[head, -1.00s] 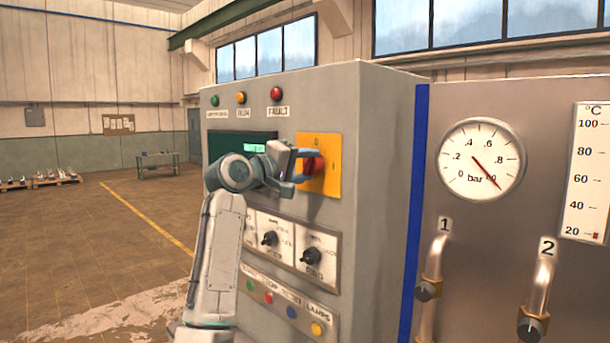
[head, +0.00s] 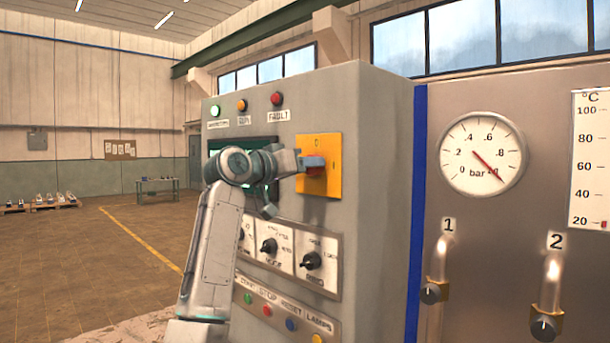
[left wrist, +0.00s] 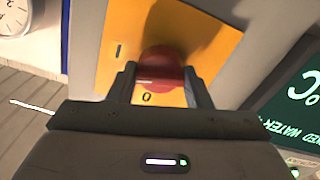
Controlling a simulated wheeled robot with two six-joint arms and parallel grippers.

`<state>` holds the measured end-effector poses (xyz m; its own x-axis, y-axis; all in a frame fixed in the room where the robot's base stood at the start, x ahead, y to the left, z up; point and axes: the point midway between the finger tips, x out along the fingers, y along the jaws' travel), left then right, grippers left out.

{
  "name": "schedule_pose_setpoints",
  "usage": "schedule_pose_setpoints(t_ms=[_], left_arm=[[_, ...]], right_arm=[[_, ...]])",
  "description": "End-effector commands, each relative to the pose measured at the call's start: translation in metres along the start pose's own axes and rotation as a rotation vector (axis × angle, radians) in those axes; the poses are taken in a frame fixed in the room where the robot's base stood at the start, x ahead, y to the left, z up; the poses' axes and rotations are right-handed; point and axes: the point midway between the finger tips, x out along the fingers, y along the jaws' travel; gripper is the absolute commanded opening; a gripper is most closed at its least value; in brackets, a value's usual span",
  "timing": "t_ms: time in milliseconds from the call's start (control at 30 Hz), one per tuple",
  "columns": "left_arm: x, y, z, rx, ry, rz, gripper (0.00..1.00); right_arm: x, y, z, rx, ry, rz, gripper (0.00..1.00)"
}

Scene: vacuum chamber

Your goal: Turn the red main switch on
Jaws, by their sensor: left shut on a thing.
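The red main switch (head: 316,173) sits on a yellow plate (head: 333,166) on the front of the grey cabinet. My left gripper (head: 314,163) is at the plate, shut on the switch, and its fingers hide much of the knob in the head view. In the left wrist view the red knob (left wrist: 162,72) lies between the two fingers, one on each side. A 0 mark shows close to the knob, and an I mark farther along the plate. The knob's exact pointing direction is hard to tell. My right gripper is not in view.
Green (head: 214,111), orange (head: 241,105) and red (head: 277,98) lamps sit above the switch; the green one glows. A dark display (head: 262,147) is left of the plate. Black selector knobs (head: 312,260) and small buttons (head: 291,324) are below. A gauge panel (head: 510,237) stands at right.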

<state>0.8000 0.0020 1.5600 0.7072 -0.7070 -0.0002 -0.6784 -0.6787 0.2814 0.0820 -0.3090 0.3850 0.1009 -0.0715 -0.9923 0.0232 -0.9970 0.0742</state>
Motion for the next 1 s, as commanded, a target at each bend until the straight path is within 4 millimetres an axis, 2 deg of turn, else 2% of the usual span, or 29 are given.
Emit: schedule_pose_setpoints(t_ms=[400, 1000], left_arm=[[0.000, -0.001, 0.001, 0.245, -0.001, -0.001, 0.22], [0.000, 0.000, 0.000, 0.303, 0.000, 0.000, 0.22]], right_arm=[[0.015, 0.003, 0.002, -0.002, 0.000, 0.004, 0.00], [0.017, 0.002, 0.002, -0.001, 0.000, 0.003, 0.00]])
